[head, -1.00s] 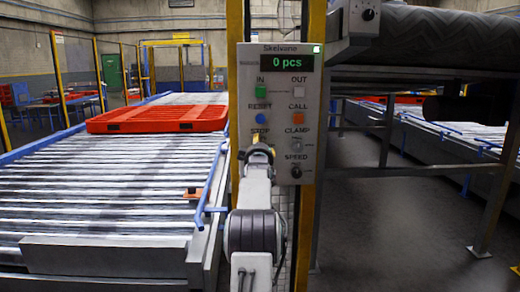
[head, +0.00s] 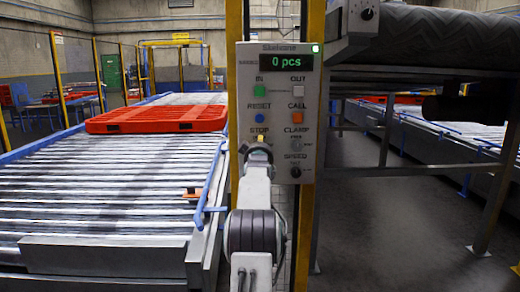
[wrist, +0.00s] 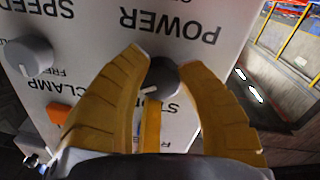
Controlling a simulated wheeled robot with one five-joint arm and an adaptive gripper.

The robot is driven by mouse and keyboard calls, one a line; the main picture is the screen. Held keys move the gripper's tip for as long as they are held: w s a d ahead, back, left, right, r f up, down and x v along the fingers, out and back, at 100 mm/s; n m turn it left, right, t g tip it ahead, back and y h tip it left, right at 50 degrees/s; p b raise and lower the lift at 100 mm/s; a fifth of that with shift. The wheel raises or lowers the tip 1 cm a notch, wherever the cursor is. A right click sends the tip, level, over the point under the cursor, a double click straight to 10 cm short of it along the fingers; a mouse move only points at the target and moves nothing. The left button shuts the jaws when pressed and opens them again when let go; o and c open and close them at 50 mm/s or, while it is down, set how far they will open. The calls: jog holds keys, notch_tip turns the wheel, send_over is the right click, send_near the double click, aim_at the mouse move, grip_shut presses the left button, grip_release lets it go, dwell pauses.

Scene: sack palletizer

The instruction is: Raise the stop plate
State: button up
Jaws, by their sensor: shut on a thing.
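The control panel (head: 278,110) stands ahead in the head view, with a display reading 0 pcs. My gripper (head: 260,140) is at its left column, just below the STOP label, and covers the spot there. In the wrist view the panel is upside down. A white mark shows on the knob's lower left edge. I cannot make out a stop plate for certain.
The grey CLAMP knob (wrist: 28,55) and an orange button (wrist: 57,113) sit beside my gripper. A red pallet (head: 157,119) lies on the roller conveyor (head: 90,190) at left. A dark belt conveyor (head: 425,38) is at upper right. A yellow post (head: 235,25) rises behind the panel.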

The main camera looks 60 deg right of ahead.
jog(key=shift+w+r+m, duration=0.15)
jog(key=shift+r+m, duration=0.15)
jog(key=shift+m, duration=0.2)
jog(key=shift+a, duration=0.1)
jog(key=o, duration=1)
jog(key=shift+w, duration=0.1)
jog(key=shift+c, duration=0.2)
jog(key=shift+o, duration=1.2)
jog(key=shift+f, duration=0.2)
jog(key=v, duration=1.2)
